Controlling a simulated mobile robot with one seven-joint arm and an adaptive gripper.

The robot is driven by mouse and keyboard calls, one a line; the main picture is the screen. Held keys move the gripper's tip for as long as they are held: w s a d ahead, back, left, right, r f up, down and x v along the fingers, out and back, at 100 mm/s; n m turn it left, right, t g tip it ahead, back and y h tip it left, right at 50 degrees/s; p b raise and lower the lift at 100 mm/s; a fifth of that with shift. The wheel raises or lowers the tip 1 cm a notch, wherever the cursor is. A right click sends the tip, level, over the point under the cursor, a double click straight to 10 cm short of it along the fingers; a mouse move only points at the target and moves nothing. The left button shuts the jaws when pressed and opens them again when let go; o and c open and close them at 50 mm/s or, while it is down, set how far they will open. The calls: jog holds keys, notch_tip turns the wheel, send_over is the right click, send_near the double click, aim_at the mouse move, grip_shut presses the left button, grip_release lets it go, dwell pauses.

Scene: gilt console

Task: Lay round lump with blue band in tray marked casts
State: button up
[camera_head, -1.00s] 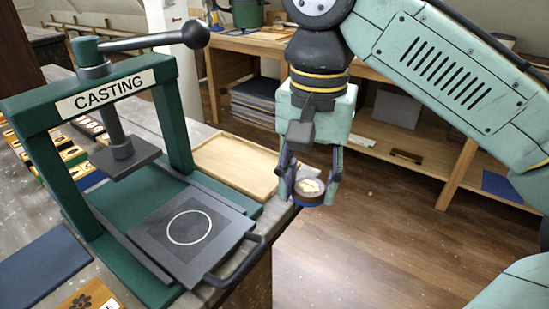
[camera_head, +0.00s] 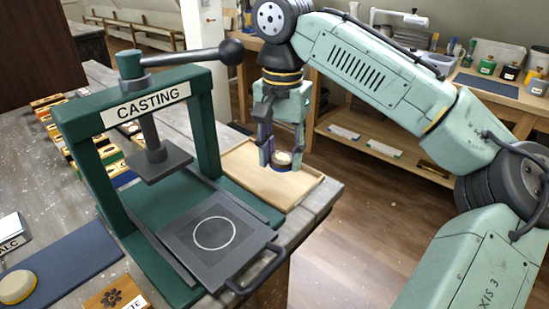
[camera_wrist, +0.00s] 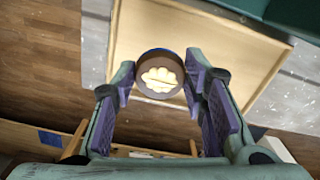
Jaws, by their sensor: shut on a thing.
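My gripper (camera_head: 281,163) is shut on the round lump with the blue band (camera_head: 283,158). The lump is dark around its side, with a cream shell-like shape on top. In the wrist view the lump (camera_wrist: 160,76) sits between the two fingertips, and a little blue shows at its far edge. A shallow pale wooden tray (camera_head: 243,166) lies behind the press on the table, and no marking on it is readable. The lump appears over the tray's right part; the gap below it is hard to tell. The tray (camera_wrist: 220,50) also shows beyond the lump in the wrist view.
A green press marked CASTING (camera_head: 150,107) stands left of the tray, its lever ending in a black ball (camera_head: 231,52). Its plate with a handle (camera_head: 214,234) reaches the table's front edge. A pale round lump (camera_head: 17,287) lies on a blue mat (camera_head: 62,267).

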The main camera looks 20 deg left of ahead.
aim_at(275, 155)
jog(key=shift+w+a, duration=0.25)
jog(key=shift+a, duration=0.4)
jog(key=shift+a+f+p, duration=0.2)
jog(key=shift+f+p, duration=0.35)
jog(key=shift+f, duration=1.25)
jog(key=shift+f, duration=0.15)
jog(key=o, duration=1.1)
jog(key=shift+r+b, duration=0.5)
jog(key=shift+r, duration=3.45)
